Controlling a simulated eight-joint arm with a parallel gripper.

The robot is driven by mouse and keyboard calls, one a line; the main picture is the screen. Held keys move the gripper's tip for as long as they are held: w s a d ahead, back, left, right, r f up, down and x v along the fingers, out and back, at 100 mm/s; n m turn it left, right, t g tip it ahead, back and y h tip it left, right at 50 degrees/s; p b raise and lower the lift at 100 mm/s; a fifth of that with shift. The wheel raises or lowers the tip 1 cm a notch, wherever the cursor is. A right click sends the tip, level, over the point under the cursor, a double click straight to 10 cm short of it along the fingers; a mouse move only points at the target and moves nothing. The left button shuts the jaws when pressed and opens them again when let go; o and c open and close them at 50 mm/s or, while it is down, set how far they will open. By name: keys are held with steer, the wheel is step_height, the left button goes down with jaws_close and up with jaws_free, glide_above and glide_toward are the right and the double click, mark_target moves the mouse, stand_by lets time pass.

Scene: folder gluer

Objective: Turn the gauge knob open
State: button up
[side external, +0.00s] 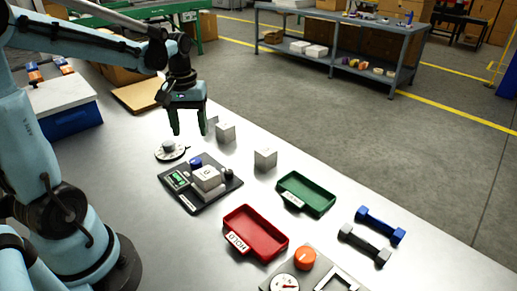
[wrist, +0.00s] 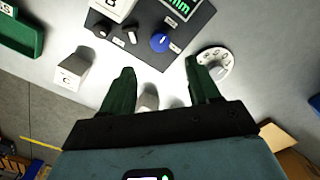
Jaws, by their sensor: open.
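A pressure gauge (side external: 285,285) with a red needle sits on a grey plate at the bottom edge of the side view, partly cut off. An orange knob (side external: 305,258) stands beside it on the same plate. My gripper (side external: 189,132) is far from them, at the back left above the table. Its green fingers are apart and empty, pointing down. In the wrist view the open fingers (wrist: 162,88) frame bare table and part of a pale block (wrist: 148,98). The gauge and orange knob are not in the wrist view.
Near my gripper are a white dial with a grey knob (side external: 170,150), a black scale board (side external: 190,203) and pale blocks (side external: 265,159). A red tray (side external: 255,232), a green tray (side external: 306,194) and two dumbbells (side external: 380,225) lie between my gripper and the table's right side.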

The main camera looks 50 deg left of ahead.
steer(key=shift+r, duration=1)
steer(key=s+d+m+t, duration=0.2)
steer(key=d+m+t, duration=0.5)
steer(key=d, duration=0.7)
steer(key=shift+s+d+m, duration=0.15)
steer(key=shift+s+m, duration=0.1)
steer(key=shift+m, duration=0.85)
